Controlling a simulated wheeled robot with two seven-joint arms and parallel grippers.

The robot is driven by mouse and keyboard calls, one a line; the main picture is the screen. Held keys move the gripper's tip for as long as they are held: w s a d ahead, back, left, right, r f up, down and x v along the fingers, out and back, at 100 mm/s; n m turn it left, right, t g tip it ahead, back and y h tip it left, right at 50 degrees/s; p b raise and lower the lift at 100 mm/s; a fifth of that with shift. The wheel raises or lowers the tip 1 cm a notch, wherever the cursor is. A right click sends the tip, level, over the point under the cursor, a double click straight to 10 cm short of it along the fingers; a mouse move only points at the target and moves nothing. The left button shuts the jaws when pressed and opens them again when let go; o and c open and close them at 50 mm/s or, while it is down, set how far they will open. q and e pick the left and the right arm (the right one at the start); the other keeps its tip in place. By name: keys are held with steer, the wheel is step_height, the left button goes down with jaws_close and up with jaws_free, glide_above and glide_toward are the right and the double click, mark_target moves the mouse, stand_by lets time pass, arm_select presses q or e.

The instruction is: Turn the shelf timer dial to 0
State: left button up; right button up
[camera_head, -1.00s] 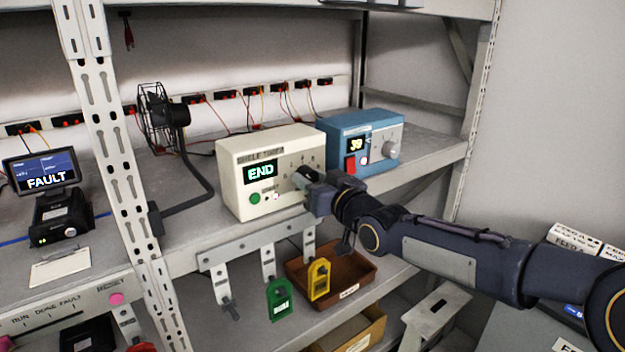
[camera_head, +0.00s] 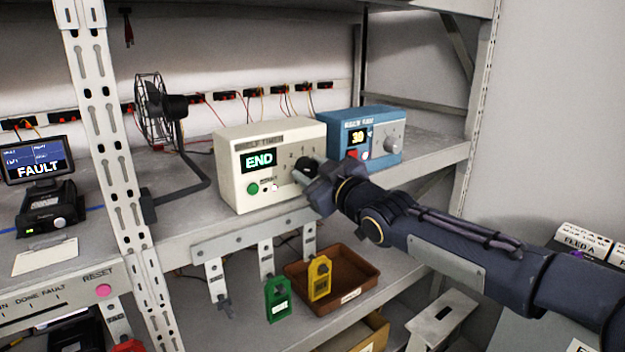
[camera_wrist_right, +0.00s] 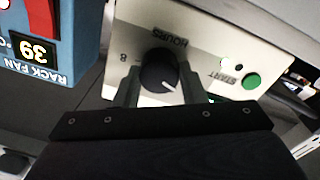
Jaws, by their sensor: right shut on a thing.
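The shelf timer is a cream box (camera_head: 236,184) on the shelf, with a display reading END, a green button (camera_head: 252,189) and printed numbers on its front. My right gripper (camera_head: 308,172) is at the right part of that front and largely hides the dial in the head view. In the right wrist view the black dial (camera_wrist_right: 157,70) sits between the two fingers of the right gripper (camera_wrist_right: 161,88), which is shut on it. The dial's white mark points toward the lower right of that picture. A printed 8 shows left of the dial. My left gripper is out of view.
A blue rack fan box (camera_head: 372,153) with its own knob, reading 39, stands close to the right of the timer. A black fan (camera_head: 152,110) stands to the left. Green (camera_head: 278,300) and yellow (camera_head: 319,280) tags hang below, near a brown tray (camera_head: 356,283).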

steer(key=shift+n, duration=0.8)
steer(key=shift+b, duration=0.3)
steer(key=o, duration=1)
steer(key=v, duration=0.7)
steer(key=shift+s+d, duration=0.2)
steer(key=shift+s, duration=0.15)
